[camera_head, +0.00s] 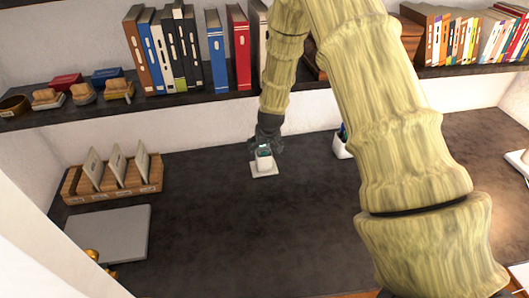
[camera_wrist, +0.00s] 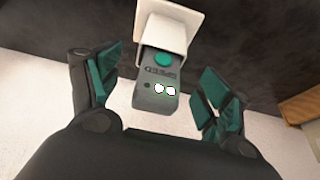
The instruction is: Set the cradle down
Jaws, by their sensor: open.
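A small white cradle (camera_head: 264,164) stands on the dark desk on a pale square base, below the end of my arm. In the wrist view the white cradle (camera_wrist: 165,32) is at top centre, with a grey device (camera_wrist: 155,97) with a teal round button in front of it. The device appears to sit in the cradle. My gripper (camera_head: 266,143) is just above and behind the cradle in the head view. In the wrist view my gripper (camera_wrist: 158,68) is open, one finger on each side of the device, with visible gaps to both. The cradle's far side is hidden.
A wooden rack (camera_head: 112,190) with upright cards and a grey flat slab (camera_head: 112,232) lie to the left. A white pen cup (camera_head: 341,147) stands to the right, partly behind my arm. A shelf (camera_head: 190,99) with binders runs above. The desk's front middle is clear.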

